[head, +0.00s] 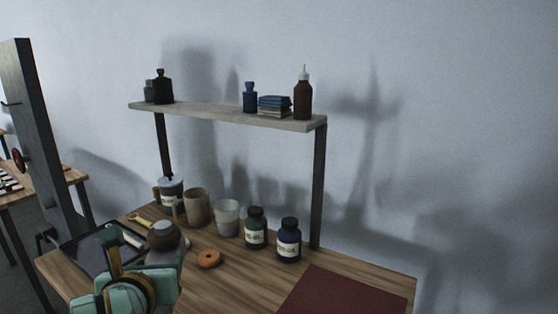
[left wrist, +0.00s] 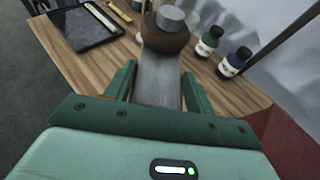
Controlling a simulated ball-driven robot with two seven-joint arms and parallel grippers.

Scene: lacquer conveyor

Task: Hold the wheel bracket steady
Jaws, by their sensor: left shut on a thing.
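In the head view the bracket (head: 164,254) shows at the lower left, partly hidden by my left gripper (head: 135,262). I cannot tell whether its base touches the table. My right gripper is in neither view.
A raised shelf (head: 220,113) holds bottles behind.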

